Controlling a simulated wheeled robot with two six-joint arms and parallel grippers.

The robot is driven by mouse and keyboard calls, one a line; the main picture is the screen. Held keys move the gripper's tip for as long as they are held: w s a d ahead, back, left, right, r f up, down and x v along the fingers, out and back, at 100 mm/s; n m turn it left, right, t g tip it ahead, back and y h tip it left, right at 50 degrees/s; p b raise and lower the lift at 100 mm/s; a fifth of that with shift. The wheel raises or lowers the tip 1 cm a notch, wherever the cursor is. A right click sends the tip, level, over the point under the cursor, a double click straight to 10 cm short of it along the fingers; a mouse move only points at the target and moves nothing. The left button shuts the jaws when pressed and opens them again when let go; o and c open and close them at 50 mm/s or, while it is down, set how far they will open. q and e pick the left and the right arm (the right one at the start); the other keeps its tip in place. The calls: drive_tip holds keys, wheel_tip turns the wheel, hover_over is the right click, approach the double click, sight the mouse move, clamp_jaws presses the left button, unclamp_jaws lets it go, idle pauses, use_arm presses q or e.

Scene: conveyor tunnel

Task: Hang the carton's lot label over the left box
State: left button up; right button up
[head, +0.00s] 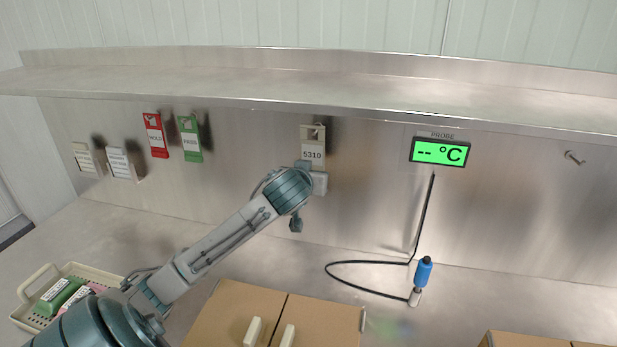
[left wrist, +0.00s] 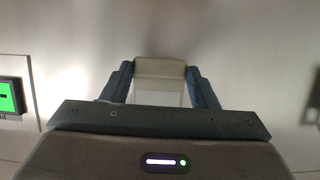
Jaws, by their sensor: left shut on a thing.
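A beige lot label (head: 312,153) marked "5310" is upright against the back wall under the shelf. My left gripper (head: 312,168) is at its lower part and shut on it. In the left wrist view the label (left wrist: 160,68) sits between the two blue fingers of my left gripper (left wrist: 160,82); its print does not show there. A brown carton (head: 228,312) stands on the bench at the front, with two pale upright pieces at its front. Another brown box (head: 530,340) is cut off at the lower right. My right gripper is not in view.
Red HOLD (head: 155,136) and green (head: 190,139) tags hang at left beside two white cards (head: 120,163). A tray (head: 28,292) holds green and pink items. A blue probe (head: 424,270) on a black cable stands below a green display (head: 439,152). An empty peg (head: 574,157) is at right.

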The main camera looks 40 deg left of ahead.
use_arm(q)
drive_tip(key=shift+w+a, duration=0.5)
drive_tip(key=shift+w, duration=0.4)
drive_tip(key=shift+w+a, duration=0.2)
drive_tip(key=shift+w, duration=0.2)
drive_tip(key=shift+p, duration=0.3)
drive_tip(key=shift+f, duration=0.9)
